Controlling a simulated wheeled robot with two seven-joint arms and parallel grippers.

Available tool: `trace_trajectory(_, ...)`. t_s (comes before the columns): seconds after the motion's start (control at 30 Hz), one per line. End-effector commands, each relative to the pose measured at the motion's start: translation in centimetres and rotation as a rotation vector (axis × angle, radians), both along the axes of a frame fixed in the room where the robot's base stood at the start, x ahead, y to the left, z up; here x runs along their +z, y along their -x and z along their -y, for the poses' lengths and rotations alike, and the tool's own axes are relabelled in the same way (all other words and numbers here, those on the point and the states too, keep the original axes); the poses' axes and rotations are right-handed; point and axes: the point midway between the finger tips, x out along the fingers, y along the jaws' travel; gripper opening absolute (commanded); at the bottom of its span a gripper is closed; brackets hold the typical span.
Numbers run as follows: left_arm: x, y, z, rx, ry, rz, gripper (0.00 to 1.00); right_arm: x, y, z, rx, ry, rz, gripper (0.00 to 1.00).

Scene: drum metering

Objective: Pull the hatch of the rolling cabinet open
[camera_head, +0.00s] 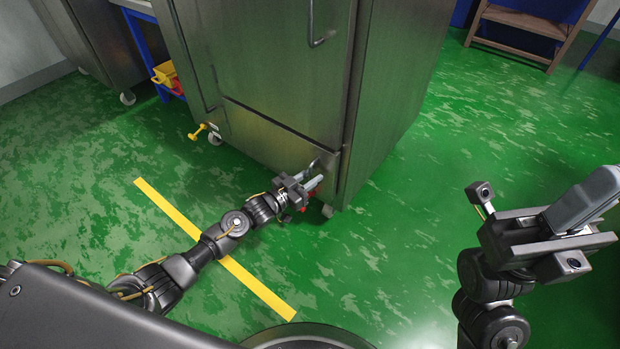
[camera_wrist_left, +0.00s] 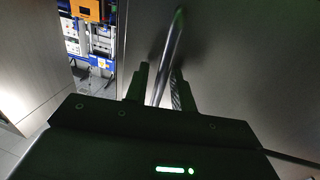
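The rolling cabinet (camera_head: 395,95) is a tall steel box on casters in the head view. Its hatch (camera_head: 270,140) is the low front panel under a larger door, and it looks closed. My left gripper (camera_head: 313,177) is at the hatch's right end, low over the floor. In the left wrist view, the handle bar (camera_wrist_left: 171,50) runs between the two fingers of the left gripper (camera_wrist_left: 160,85); narrow gaps show beside the bar, so the fingers look open around it. My right gripper (camera_head: 590,200) is at the right, away from the cabinet; its finger gap is hidden.
The upper door has its own handle (camera_head: 322,38). A blue-framed stand with a yellow bin (camera_head: 165,73) is left of the cabinet. A wooden step (camera_head: 520,30) stands at the back right. Green floor is clear in front, with a yellow line (camera_head: 255,285) on it.

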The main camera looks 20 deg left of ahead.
Motion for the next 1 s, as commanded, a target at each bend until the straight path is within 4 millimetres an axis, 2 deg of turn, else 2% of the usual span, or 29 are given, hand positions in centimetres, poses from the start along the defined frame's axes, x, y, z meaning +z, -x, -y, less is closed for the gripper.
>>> trace_trajectory(0.1,0.0,0.0,0.0,0.000,0.000,0.000,0.23,0.0,0.0,0.0,0.000,0.000,0.000,0.00)
trace_trajectory(0.27,0.0,0.0,0.0,0.000,0.000,0.000,0.02,0.0,0.0,0.0,0.000,-0.001,0.001,0.00)
trace_trajectory(0.3,0.0,0.0,0.0,0.000,0.000,0.000,0.00,0.0,0.0,0.0,0.000,-0.001,0.001,0.00)
trace_trajectory(0.57,0.0,0.0,-0.1,0.000,0.000,0.000,0.00,0.0,0.0,0.0,0.000,-0.001,0.001,0.00)
trace_trajectory(0.73,0.0,0.7,-0.5,-0.019,-0.003,-0.001,0.00,0.2,0.0,0.1,-0.001,-0.003,0.001,0.00)
trace_trajectory(0.87,0.1,2.3,-1.3,-0.066,-0.006,-0.002,0.00,0.4,0.0,0.3,-0.008,-0.006,-0.005,0.00)
trace_trajectory(1.0,0.0,5.2,-2.8,-0.160,-0.007,-0.003,0.00,0.1,-0.2,0.6,-0.022,-0.007,-0.027,0.00)
